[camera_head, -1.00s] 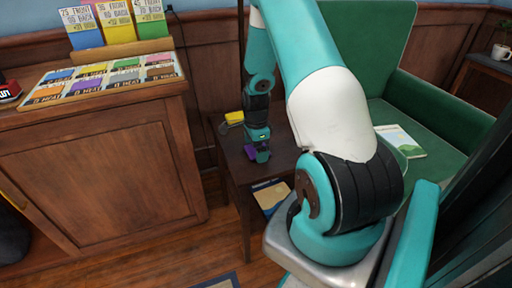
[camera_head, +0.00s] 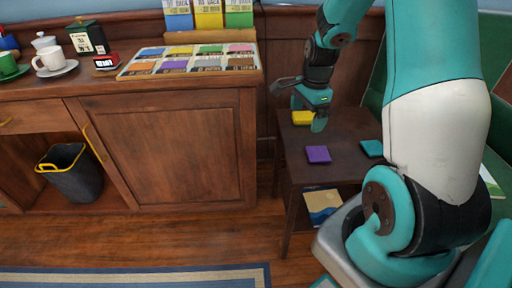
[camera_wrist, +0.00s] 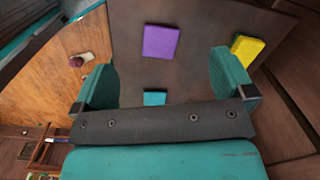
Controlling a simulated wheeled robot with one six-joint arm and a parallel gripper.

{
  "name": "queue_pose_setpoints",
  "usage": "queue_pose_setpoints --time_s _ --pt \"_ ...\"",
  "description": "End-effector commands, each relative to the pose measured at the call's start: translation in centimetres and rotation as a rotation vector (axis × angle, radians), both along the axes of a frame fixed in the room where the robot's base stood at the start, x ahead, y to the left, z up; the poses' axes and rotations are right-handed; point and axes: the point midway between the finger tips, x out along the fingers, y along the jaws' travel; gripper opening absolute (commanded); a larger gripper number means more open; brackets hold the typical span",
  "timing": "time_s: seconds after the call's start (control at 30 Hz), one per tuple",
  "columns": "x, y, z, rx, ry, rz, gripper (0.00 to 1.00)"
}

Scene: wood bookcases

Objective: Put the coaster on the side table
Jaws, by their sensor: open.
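The dark wood side table (camera_head: 345,135) stands right of the cabinet. A flat purple square (camera_head: 318,154), coaster-like, lies on its top near the front edge. A flat teal square (camera_head: 372,148) lies to its right, and a thicker yellow block (camera_head: 302,117) lies toward the back left. My gripper (camera_head: 312,102) is above the table's back left part, open and empty. In the wrist view the purple square (camera_wrist: 160,41) lies beyond the open fingers (camera_wrist: 168,78). The teal square (camera_wrist: 155,98) is partly hidden by my gripper body, and the yellow block (camera_wrist: 245,48) is at the right.
A wood cabinet (camera_head: 165,145) with cups and a card tray (camera_head: 190,62) on top stands left. A dark bin (camera_head: 70,172) sits in its open bay. A green armchair (camera_head: 373,80) is behind my arm. The floor in front is clear, with a rug (camera_head: 140,276).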

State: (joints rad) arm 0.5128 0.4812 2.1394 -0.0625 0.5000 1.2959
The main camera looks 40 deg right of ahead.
Motion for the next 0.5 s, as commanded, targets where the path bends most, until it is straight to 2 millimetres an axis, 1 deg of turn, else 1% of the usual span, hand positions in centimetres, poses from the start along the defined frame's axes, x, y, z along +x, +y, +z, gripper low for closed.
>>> queue_pose_setpoints --time_s 0.03,0.07,0.1,0.13,0.17,0.2,0.27,0.3,0.4,0.5 --pt "0.6 3.9 2.4 0.011 -0.037 0.198 1.0" --pt "0.7 6.5 3.7 0.019 -0.06 0.34 1.0" --pt "0.3 10.2 5.5 0.032 -0.092 0.546 1.0" --pt "-0.3 12.9 6.8 0.042 -0.119 0.706 1.0" --pt "-1.1 15.6 8.0 0.052 -0.146 0.869 1.0" --pt "-2.6 18.9 9.5 0.062 -0.183 1.08 1.0" --pt "-5.4 23.1 11.4 0.074 -0.241 1.385 1.0" --pt "-7.3 25.5 12.4 0.082 -0.277 1.572 1.0" --pt "-12.0 29.4 14.1 0.094 -0.362 1.957 1.0" --pt "-15.4 31.3 14.9 0.099 -0.422 2.21 1.0"
